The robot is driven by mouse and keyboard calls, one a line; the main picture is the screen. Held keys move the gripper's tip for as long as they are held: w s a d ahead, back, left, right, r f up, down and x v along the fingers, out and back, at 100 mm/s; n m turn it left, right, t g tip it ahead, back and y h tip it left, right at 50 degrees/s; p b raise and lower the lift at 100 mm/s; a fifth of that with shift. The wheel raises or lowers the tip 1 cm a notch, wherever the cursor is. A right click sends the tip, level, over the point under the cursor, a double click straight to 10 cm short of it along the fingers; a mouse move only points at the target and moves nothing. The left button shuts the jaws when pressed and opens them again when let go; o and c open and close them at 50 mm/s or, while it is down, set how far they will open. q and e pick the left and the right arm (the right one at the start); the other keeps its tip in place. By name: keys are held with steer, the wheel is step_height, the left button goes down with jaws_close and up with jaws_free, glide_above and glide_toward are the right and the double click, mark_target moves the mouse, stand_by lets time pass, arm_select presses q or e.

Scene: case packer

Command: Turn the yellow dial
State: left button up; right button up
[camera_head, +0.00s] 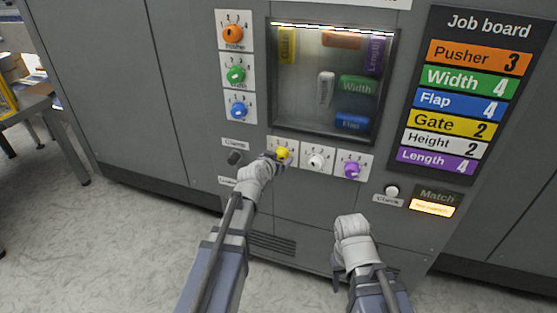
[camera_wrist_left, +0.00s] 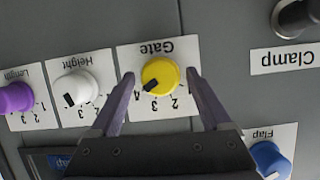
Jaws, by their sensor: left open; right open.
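The yellow dial (camera_head: 282,154) is labelled Gate and sits on a white plate below the machine's window. In the left wrist view, which shows the labels upside down, the yellow dial (camera_wrist_left: 160,74) has a black mark pointing to the lower left. My left gripper (camera_head: 276,158) is at the dial. In the wrist view the left gripper (camera_wrist_left: 160,77) is open, with one finger on each side of the dial and a small gap at each. My right gripper (camera_head: 338,280) is open and empty, low in front of the machine. The job board (camera_head: 470,90) reads Gate 2.
A white Height dial (camera_head: 316,160) and a purple Length dial (camera_head: 351,170) are beside the yellow one. Orange (camera_head: 233,34), green (camera_head: 236,74) and blue (camera_head: 238,110) dials stand in a column. A dark Clamp knob (camera_head: 234,157) is close to the left gripper.

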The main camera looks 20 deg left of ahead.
arm_select(q)
steer(key=shift+c, duration=0.4)
jaws_close()
steer(key=n+h, duration=0.1)
steer(key=n+h+b, duration=0.1)
steer(key=shift+a+f+n, duration=0.1)
steer(key=shift+a+n, duration=0.1)
steer(key=shift+n, duration=0.2)
steer(key=shift+w+a+f+n+t+h+b, duration=0.1)
steer(key=shift+n+t+h+b, duration=0.2)
steer(key=shift+n+h+b, duration=0.75)
steer(key=shift+s+f+n+t+h+b, duration=0.1)
steer(key=shift+n+t+h+b, duration=0.25)
steer(key=shift+n+b, duration=1.1)
steer(key=shift+w+a+n+t+h+b, duration=0.1)
steer(key=shift+n+t+h+b, duration=0.15)
steer(key=shift+n+h+b, duration=1.05)
steer(key=shift+n+y+p, duration=0.4)
steer(key=shift+n+p, duration=0.1)
steer(key=shift+n, duration=0.2)
